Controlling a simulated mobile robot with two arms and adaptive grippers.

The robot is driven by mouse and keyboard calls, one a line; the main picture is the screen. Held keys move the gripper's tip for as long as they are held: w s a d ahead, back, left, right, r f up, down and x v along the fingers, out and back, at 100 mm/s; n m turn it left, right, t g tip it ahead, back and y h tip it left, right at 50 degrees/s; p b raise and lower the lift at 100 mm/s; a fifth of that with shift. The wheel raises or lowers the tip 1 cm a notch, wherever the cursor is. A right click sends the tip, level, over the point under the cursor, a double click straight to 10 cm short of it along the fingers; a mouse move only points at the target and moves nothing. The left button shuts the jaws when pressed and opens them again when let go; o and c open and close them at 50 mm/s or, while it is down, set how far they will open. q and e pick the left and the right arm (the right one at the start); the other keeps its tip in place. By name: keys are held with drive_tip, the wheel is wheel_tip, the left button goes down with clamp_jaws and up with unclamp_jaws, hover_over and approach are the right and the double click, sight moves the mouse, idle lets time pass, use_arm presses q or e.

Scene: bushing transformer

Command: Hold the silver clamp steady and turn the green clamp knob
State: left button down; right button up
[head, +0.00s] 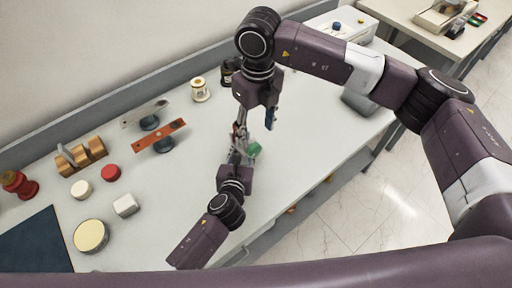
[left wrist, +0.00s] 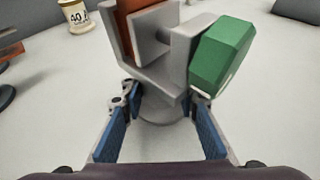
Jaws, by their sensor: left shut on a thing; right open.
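The silver clamp (left wrist: 165,62) stands large in the left wrist view, with a round grey stem below its jaw. It also shows small and partly covered in the head view. An orange-brown piece (left wrist: 131,16) sits in its jaw. The green clamp knob (left wrist: 222,55) is a faceted block on the clamp's right side; in the head view the knob (head: 253,149) shows beside my left gripper (head: 237,160). That gripper's blue pads are shut on the stem from both sides. My right gripper (head: 256,118) is open, pointing down above the clamp and knob, apparently apart from them.
On the white table (head: 190,215) lie an orange bar (head: 160,136), a grey bar (head: 144,112), a white jar (head: 201,90) and a wooden block (head: 84,153) to the left. A dark bottle (head: 227,72) stands behind. The table's front edge is close on the right.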

sight(256, 148)
wheel_tip(256, 148, down, 9)
drive_tip(key=shift+f, duration=0.1)
drive_tip(key=shift+c, duration=0.5)
